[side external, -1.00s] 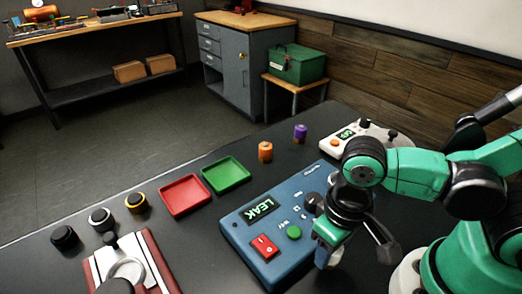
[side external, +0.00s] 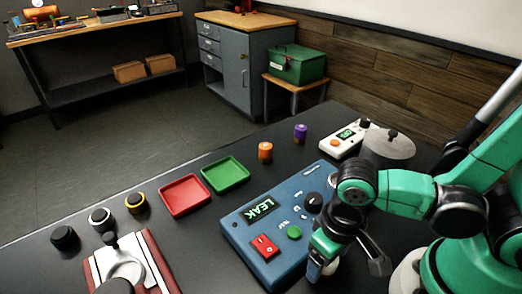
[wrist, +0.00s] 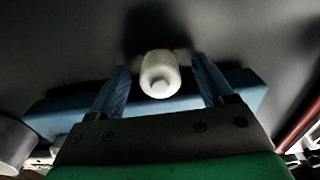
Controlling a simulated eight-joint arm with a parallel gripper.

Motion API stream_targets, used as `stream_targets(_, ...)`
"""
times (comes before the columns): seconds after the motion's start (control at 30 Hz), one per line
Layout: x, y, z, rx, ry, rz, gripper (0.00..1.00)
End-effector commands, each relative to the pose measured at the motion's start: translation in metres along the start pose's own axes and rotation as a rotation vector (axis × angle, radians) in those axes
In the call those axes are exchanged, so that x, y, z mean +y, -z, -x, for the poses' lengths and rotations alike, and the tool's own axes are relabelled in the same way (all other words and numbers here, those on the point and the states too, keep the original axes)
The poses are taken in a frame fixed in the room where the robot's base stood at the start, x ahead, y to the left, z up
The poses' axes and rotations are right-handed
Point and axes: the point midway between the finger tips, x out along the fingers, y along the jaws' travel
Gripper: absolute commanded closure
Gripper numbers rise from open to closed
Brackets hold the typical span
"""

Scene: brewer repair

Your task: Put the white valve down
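The white valve (wrist: 160,74) shows in the wrist view as a short pale cylinder between my two fingers. A narrow gap shows on each side of it, so my gripper (wrist: 161,78) looks open around it, not clamped on it. In the side view my gripper (side external: 318,268) is low, just right of the blue tester's front right edge. The valve is mostly hidden there by the fingers. The blue tester (side external: 236,233) shows LEAK on its display, with a red switch and a green button.
A red tray (side external: 185,195) and a green tray (side external: 226,175) look empty. An orange cylinder (side external: 265,152) and a purple cylinder (side external: 300,134) stand behind the tester. Several dark knobs (side external: 101,219) and a red-and-white machine (side external: 151,262) are at left. A white meter (side external: 342,145) is at the back.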

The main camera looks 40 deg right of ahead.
Motion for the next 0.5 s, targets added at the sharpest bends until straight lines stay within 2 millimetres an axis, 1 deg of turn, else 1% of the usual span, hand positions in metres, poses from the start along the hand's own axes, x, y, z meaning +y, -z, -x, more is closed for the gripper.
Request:
stream_targets(0.27, 0.0, 0.0, 0.002, 0.0, 0.0, 0.0, 0.26)
stream_targets(0.5, -0.001, 0.001, 0.016, 0.0, 0.0, 0.0, 0.26)
